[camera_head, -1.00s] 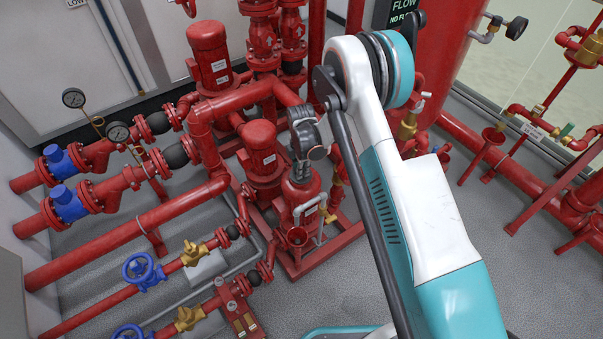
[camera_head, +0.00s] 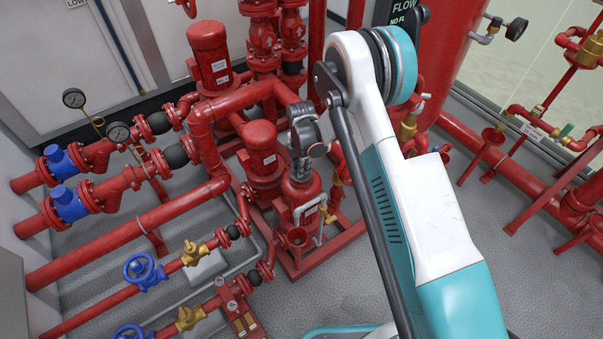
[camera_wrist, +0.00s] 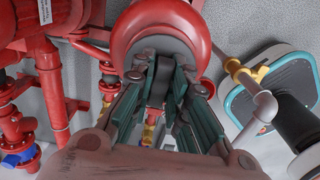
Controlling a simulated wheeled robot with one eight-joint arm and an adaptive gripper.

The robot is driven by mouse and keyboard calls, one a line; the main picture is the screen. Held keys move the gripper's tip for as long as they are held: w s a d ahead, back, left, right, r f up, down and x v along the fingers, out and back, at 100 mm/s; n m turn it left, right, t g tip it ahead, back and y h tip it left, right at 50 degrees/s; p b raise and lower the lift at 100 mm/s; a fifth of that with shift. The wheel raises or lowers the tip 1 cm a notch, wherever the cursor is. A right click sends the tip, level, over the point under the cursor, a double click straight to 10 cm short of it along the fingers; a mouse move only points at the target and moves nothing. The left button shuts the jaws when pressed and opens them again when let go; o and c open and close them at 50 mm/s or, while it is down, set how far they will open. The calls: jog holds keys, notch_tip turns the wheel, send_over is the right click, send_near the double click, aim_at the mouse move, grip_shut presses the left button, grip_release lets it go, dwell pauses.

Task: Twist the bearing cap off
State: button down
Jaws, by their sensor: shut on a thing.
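The bearing cap (camera_wrist: 168,46) looks like a dark grey round piece on the red rounded pump body (camera_wrist: 128,36) in the wrist view. The fingers cover part of it. My gripper (camera_wrist: 160,84) is shut on it, with one finger on each side. In the head view my gripper (camera_head: 300,172) points down at the top of the short red pump (camera_head: 301,196). The cap itself is hidden there behind the fingers and wrist. I cannot tell whether the cap has lifted off its seat.
A taller red motor (camera_head: 262,148) stands close behind and left of the pump. A red funnel (camera_head: 296,238) and thin pipe are at its front. Red pipes with blue handwheels (camera_head: 143,270) run at lower left. Grey floor (camera_head: 345,265) is clear at front right.

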jog(key=shift+r+p, duration=0.85)
jog(key=shift+r, duration=1.3)
